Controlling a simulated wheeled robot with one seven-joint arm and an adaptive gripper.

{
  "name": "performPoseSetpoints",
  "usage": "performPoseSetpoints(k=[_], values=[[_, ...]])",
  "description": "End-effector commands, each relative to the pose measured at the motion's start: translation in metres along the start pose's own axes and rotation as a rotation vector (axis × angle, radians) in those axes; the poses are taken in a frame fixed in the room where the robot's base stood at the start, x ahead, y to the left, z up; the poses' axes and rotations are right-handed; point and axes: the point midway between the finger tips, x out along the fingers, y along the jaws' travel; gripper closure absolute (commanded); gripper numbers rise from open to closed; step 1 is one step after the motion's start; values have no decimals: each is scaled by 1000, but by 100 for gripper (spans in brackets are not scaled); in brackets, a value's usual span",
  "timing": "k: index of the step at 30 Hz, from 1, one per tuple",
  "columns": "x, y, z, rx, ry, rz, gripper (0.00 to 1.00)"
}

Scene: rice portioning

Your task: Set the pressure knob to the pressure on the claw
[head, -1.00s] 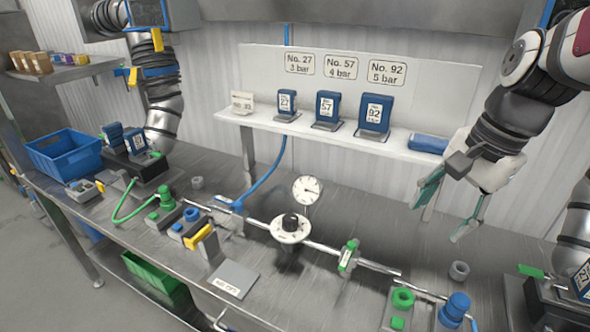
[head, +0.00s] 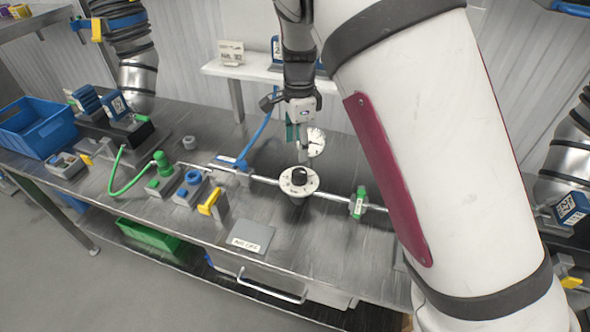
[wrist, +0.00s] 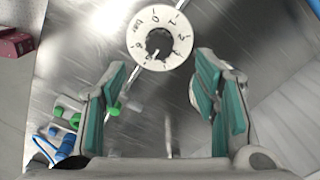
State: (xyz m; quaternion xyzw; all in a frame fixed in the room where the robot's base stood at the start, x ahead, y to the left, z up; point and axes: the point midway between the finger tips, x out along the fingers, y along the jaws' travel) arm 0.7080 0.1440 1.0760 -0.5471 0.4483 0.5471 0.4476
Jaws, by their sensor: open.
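The pressure knob (head: 299,175) is a black knob on a round white dial (head: 287,187), set on the silver pipe. In the wrist view the black knob (wrist: 159,42) sits inside the numbered white dial (wrist: 148,19), near the top of the picture. I cannot tell exactly where the knob points. My gripper (head: 301,145) is open with teal finger pads, just above the knob and apart from it; in the wrist view its fingers (wrist: 163,72) are spread with nothing between them. I cannot make out which part is the claw or read a pressure on it.
A gauge (head: 317,142) stands just behind the dial. A green valve handle (head: 359,202) is on the pipe to the right, and a yellow-handled part (head: 209,203) to the left. Labelled blue blocks (head: 118,105) stand far left.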

Motion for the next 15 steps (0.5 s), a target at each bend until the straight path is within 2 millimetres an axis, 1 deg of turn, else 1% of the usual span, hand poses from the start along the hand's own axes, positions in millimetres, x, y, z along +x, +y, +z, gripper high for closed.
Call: performPoseSetpoints(k=[1,9,15], values=[[11,1,0,1,1,3,45],[63,2,-1,0,1,4,45],[91,1,-1,-1,0,1,45]])
